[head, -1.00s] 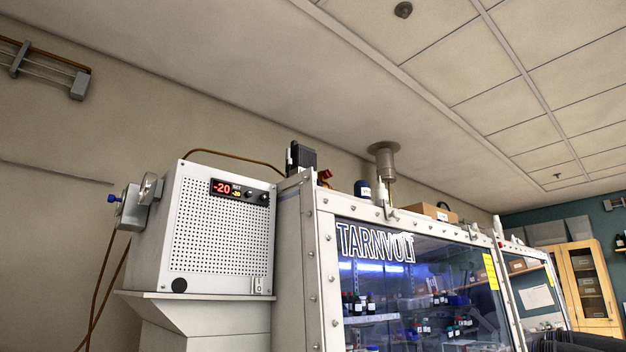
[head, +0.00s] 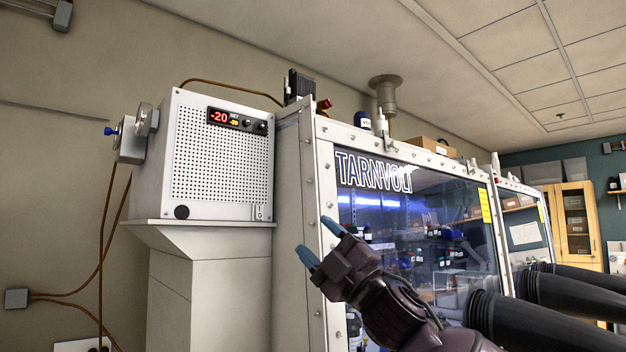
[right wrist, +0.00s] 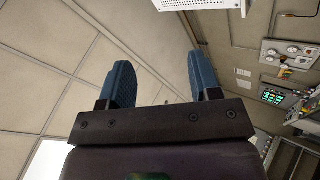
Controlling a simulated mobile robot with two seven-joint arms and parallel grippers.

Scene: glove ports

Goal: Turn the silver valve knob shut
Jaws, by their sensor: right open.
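A silver round knob (head: 146,119) sits on a grey block at the left side of a white chiller box (head: 221,150), seen nearly edge-on. A small blue fitting (head: 111,131) sticks out left of that block. I take this silver part to be the valve knob; its turn position cannot be told. My right gripper (head: 318,241) is open and empty, in front of the glovebox frame, right of and lower than the knob in the picture. In the right wrist view the gripper (right wrist: 158,64) shows two blue fingers apart with nothing between them. My left gripper is not in view.
The glovebox (head: 417,215) with a TARNVOLT window stands to the right, black glove sleeves (head: 562,297) sticking out. The chiller rests on a grey pedestal (head: 212,290). Brown hoses (head: 113,235) hang along the left wall. The air before the chiller looks clear.

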